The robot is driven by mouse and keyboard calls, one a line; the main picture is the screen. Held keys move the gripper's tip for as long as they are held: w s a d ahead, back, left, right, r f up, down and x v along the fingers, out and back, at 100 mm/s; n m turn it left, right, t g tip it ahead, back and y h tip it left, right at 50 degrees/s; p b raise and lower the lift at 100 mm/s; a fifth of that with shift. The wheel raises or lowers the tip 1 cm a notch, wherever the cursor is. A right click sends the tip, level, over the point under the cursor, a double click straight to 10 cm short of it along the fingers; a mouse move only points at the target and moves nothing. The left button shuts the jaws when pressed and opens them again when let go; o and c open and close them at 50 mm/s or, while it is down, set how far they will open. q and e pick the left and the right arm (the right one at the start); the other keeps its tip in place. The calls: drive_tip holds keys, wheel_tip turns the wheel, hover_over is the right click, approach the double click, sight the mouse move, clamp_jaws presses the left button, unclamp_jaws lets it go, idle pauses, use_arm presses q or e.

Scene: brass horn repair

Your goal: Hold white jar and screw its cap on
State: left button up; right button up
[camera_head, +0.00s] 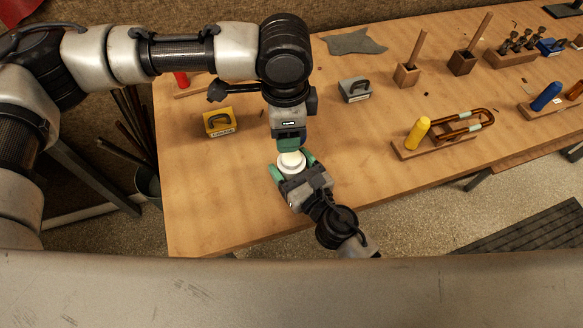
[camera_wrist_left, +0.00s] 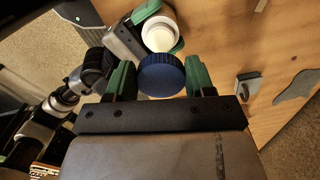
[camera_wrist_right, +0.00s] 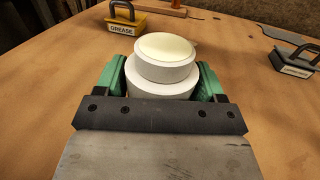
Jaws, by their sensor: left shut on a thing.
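The white jar (camera_wrist_right: 150,89), with a pale round top, stands between the fingers of my right gripper (camera_wrist_right: 165,80). The fingers flank its sides closely; I cannot tell whether both press on it. In the head view the jar (camera_head: 291,168) is partly covered by my left gripper (camera_head: 290,146), which hangs just above it. In the left wrist view a blue ridged cap (camera_wrist_left: 162,75) is held between the fingers of my left gripper (camera_wrist_left: 162,80).
A yellow grease block (camera_head: 219,122) and a grey handled block (camera_head: 354,90) stand farther back on the wooden table (camera_head: 230,190). A grey cloth (camera_head: 354,42) lies at the back. A wooden stand with a yellow-handled tool (camera_head: 418,133) is to the right. The table's left front is clear.

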sight(287, 157)
drive_tip(key=c, duration=0.9)
use_arm(q)
drive_tip(key=shift+f, duration=2.5)
drive_tip(key=shift+f, duration=0.9)
drive_tip(key=shift+f, duration=0.55)
